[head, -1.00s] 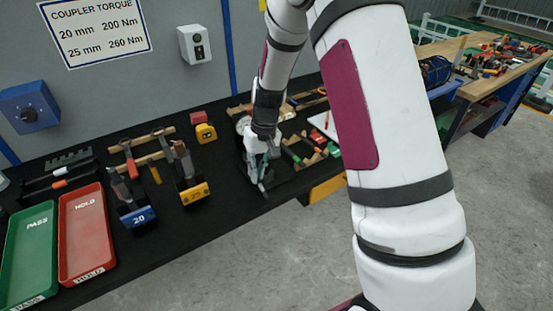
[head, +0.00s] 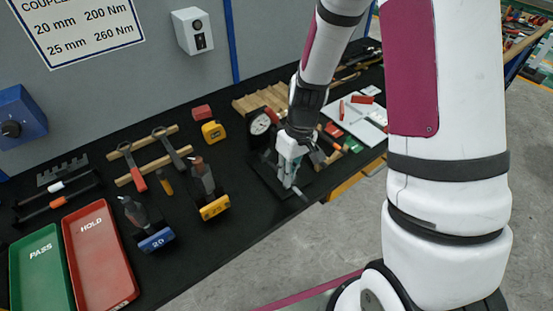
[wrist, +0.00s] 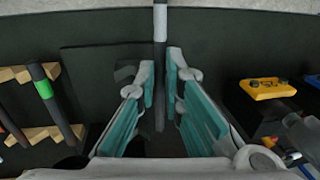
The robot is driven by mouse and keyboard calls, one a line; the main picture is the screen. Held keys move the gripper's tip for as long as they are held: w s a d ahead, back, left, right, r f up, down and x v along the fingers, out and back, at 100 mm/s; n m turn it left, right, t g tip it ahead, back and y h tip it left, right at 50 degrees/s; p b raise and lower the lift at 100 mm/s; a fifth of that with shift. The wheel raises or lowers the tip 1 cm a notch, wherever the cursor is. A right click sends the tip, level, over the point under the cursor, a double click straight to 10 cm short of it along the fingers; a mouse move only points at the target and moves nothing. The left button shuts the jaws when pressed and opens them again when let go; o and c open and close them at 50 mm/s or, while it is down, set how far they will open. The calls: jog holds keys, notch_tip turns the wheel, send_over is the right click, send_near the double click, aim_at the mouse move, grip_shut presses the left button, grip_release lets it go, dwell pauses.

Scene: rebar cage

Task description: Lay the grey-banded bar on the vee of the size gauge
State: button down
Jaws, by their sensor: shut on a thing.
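My gripper (head: 288,172) is over the dark base of the size gauge (head: 262,122), whose round white dial shows just left of my wrist in the head view. The gripper is shut on a dark bar with a pale grey band, the grey-banded bar (wrist: 160,22). In the wrist view the bar runs between the teal-padded fingers (wrist: 160,88) and out past the top edge. Its grey end also shows below the fingers in the head view (head: 300,194). The gauge's vee is hidden or too dark to make out, so I cannot tell whether the bar touches it.
A green PASS tray (head: 38,262), a red HOLD tray (head: 100,252), and blue 20 (head: 156,240) and yellow 25 (head: 214,208) tool stands are at left. A green-banded bar (wrist: 44,88) lies on wooden supports. A white board (head: 362,122) is at right.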

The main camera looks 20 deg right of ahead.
jog(key=w, duration=0.6)
jog(key=w+f, duration=0.1)
jog(key=w, duration=0.2)
jog(key=shift+w+d, duration=0.15)
notch_tip(320, 180, down, 2)
jog(key=shift+f+p, duration=0.1)
jog(key=shift+p, duration=0.35)
jog(key=shift+f, duration=0.55)
jog(key=shift+f, duration=0.25)
jog(key=c, duration=1.9)
grip_release()
jog(key=shift+o, duration=1)
